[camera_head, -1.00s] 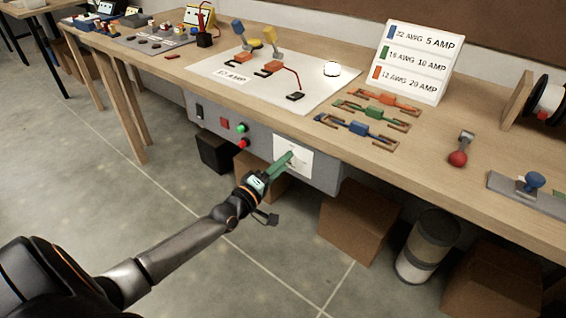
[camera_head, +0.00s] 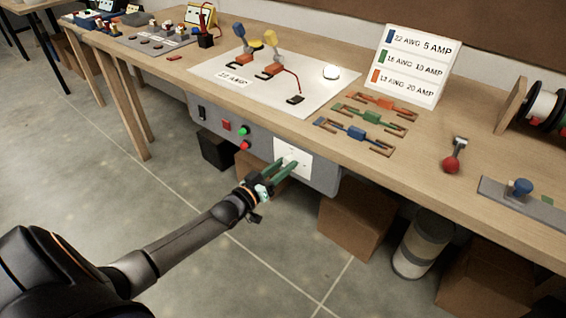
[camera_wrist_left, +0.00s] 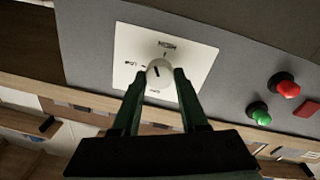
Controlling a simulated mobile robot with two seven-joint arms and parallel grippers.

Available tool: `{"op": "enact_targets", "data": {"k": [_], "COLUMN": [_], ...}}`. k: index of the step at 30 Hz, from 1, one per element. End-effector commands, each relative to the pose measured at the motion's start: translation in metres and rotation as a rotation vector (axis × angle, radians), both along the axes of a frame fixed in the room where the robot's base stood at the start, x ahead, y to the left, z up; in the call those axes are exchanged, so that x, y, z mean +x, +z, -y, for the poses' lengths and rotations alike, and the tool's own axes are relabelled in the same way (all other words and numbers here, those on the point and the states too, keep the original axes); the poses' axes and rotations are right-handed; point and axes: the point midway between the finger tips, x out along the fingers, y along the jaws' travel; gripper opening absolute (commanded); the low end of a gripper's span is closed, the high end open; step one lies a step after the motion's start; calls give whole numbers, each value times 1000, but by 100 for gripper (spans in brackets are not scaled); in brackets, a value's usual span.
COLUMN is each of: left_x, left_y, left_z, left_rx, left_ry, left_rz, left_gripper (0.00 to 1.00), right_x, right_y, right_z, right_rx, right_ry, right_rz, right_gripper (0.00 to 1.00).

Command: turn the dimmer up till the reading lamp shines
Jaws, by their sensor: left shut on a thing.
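The dimmer is a round white knob (camera_wrist_left: 160,74) with a dark pointer line, on a white plate (camera_wrist_left: 205,52) with small labels. In the head view the plate (camera_head: 303,160) sits on the front of a grey panel under the bench edge. My left gripper (camera_head: 286,168) has its green fingers on either side of the knob, shut on it; the fingers also show in the wrist view (camera_wrist_left: 158,85). A small domed lamp (camera_head: 331,72) on the white board looks bright white. My right gripper is not in view.
The grey panel also carries a red button (camera_head: 245,145), a green button (camera_head: 243,131) and a dark switch (camera_head: 202,112). The wooden bench (camera_head: 440,185) overhangs it, holding coloured connectors and a sign (camera_head: 410,65). Cardboard boxes (camera_head: 357,217) and a bin (camera_head: 422,243) stand below.

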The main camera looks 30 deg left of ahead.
Motion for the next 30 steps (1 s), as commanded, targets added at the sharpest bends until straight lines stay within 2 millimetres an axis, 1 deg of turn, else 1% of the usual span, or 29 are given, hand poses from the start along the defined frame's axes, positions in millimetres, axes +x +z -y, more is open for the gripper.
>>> {"op": "enact_targets", "data": {"k": [3, 9, 15, 21, 30], "left_x": [0, 0, 0, 0, 0], "left_y": [1, 1, 1, 1, 0], "left_z": [1, 1, 1, 1, 1], "left_rx": [108, 279, 411, 496, 543], "left_ry": [0, -1, -1, -1, -1], "left_rz": [7, 20, 31, 37, 41], "left_gripper": [0, 0, 0, 0, 0], "right_x": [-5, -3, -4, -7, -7], "right_y": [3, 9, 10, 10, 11], "right_z": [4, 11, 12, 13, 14], "right_rx": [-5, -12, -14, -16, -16], "right_ry": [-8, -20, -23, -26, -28], "right_rz": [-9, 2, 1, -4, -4], "right_gripper": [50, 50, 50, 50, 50]}}
